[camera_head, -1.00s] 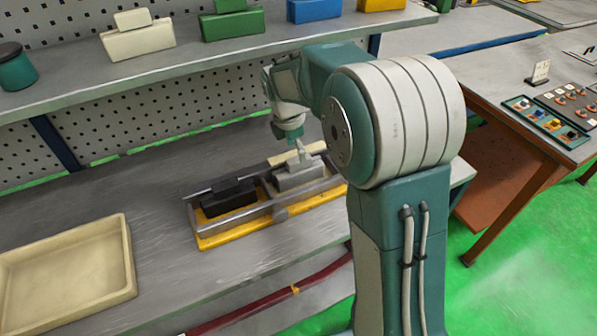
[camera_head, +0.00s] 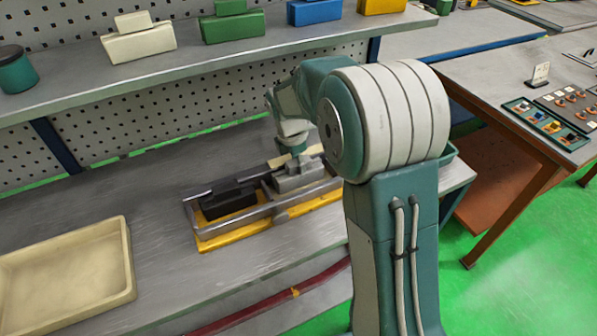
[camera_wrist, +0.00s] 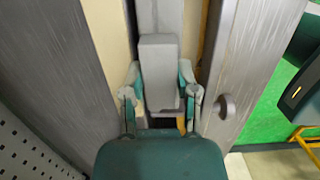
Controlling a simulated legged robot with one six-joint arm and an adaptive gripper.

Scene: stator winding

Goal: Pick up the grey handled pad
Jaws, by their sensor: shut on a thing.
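The grey handled pad (camera_head: 299,180) sits in the right part of a yellow-based holder with grey rails (camera_head: 222,241) on the bench. My gripper (camera_head: 296,160) is down over this pad from above; its fingers are mostly hidden in the head view. In the wrist view, the fingers of my gripper (camera_wrist: 161,92) are on both sides of the pad's upright grey handle (camera_wrist: 160,65) and shut on it. The pad still appears to be between the rails; I cannot tell whether it is lifted at all.
A black handled pad (camera_head: 228,200) sits in the left part of the holder. An empty cream tray (camera_head: 128,262) stands at the left of the bench. A shelf (camera_head: 190,57) with white, green, blue and yellow blocks runs above the back. Bench between tray and holder is clear.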

